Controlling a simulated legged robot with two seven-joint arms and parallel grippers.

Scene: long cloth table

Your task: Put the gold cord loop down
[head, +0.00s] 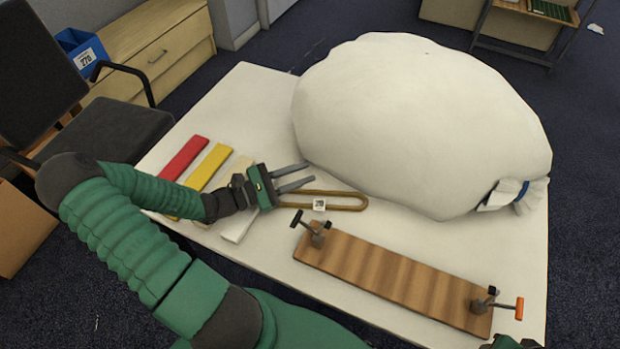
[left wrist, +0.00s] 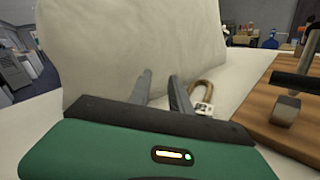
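The gold cord loop (head: 350,194) lies on the white table beside the big white sack, with a small white tag on it. It also shows in the left wrist view (left wrist: 208,88), just right of my fingers. My left gripper (head: 307,175) is beside the loop, its two fingers apart and pointing right toward the sack. In the left wrist view the fingers (left wrist: 163,90) have nothing visible between them, and the loop lies outside them. My right gripper is not clearly in view; only a bit of green shows at the bottom edge.
The white sack (head: 415,120), tied with a blue band, fills the back of the table. A wooden board (head: 390,272) with two clamps lies at the front right. Red (head: 183,157), yellow (head: 208,167) and pale strips lie at the left, partly under my left arm.

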